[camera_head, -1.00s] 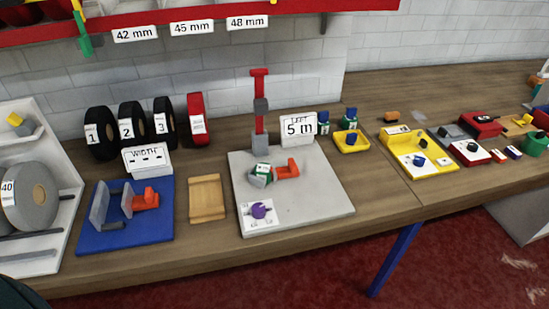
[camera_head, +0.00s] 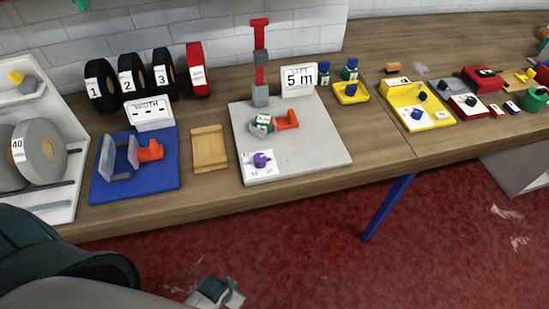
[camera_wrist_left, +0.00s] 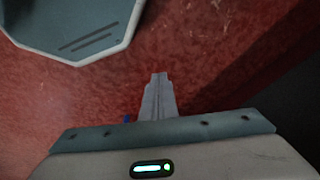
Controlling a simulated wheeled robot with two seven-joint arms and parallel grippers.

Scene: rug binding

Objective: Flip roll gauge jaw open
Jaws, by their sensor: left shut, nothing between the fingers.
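What looks like the roll gauge is a blue base (camera_head: 108,190) with upright grey plates (camera_head: 119,157) and an orange-red part (camera_head: 150,150), in front of the WIDTH sign on the bench. The plates stand apart with a gap between them. I cannot tell which part is the jaw. My left gripper (camera_wrist_left: 158,78) is shut and empty in the left wrist view, over the red floor, away from the gauge. My left arm (camera_head: 60,255) shows at the lower left of the head view. A small teal and grey part shows at the bottom edge there. My right gripper is not in view.
Behind the gauge stand black rolls (camera_head: 130,75) and a red roll (camera_head: 198,70). A wooden block (camera_head: 209,148) and a grey plate (camera_head: 330,150) with a red post (camera_head: 260,50) lie to its right. A white rack (camera_head: 62,110) with a grey roll stands left.

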